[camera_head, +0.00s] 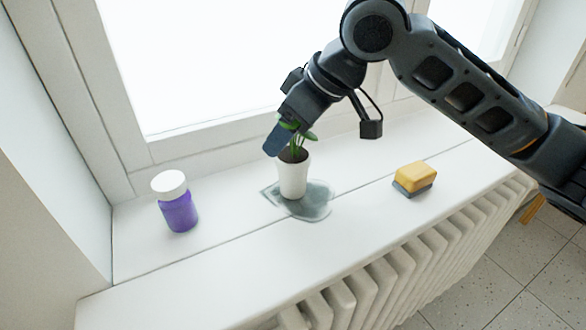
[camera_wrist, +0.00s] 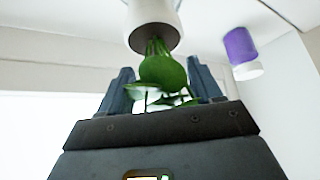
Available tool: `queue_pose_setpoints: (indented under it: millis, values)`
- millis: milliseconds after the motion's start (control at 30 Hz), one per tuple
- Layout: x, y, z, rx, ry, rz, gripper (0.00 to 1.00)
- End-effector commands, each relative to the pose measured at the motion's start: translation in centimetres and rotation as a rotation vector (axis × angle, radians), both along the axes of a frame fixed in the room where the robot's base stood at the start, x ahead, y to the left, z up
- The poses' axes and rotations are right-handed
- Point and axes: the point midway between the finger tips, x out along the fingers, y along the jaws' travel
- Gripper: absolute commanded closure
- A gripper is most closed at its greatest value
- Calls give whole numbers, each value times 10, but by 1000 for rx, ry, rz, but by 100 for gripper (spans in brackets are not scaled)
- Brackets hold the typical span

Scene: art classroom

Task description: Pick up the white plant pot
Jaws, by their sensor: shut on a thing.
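The white plant pot (camera_head: 293,181) holds a small green plant (camera_head: 295,146) and dark soil. In the head view it is upright above a grey-blue patch on the windowsill; whether its base touches the sill I cannot tell. My gripper (camera_head: 279,138) comes down from above at the plant's leaves, with one finger hiding part of them. In the wrist view, the two fingers of my gripper (camera_wrist: 160,78) stand either side of the green leaves (camera_wrist: 163,72), shut on the plant. The pot (camera_wrist: 153,22) is beyond the fingertips.
A purple bottle with a white lid (camera_head: 177,208) stands to the left on the sill (camera_head: 190,275). A yellow and grey sponge (camera_head: 414,179) lies to the right. The grey-blue patch (camera_head: 314,206) looks like spilled liquid. The window frame (camera_head: 150,150) is close behind; a radiator (camera_head: 400,275) is below.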

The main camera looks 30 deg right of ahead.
Motion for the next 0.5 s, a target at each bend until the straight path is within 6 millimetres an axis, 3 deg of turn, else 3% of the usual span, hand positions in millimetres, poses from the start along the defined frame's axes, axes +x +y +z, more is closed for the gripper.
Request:
queue_pose_setpoints:
  millis: [167,500]
  values:
    - [0,0,0,0,0,0,99]
    - [0,0,5,0,-2,-1,99]
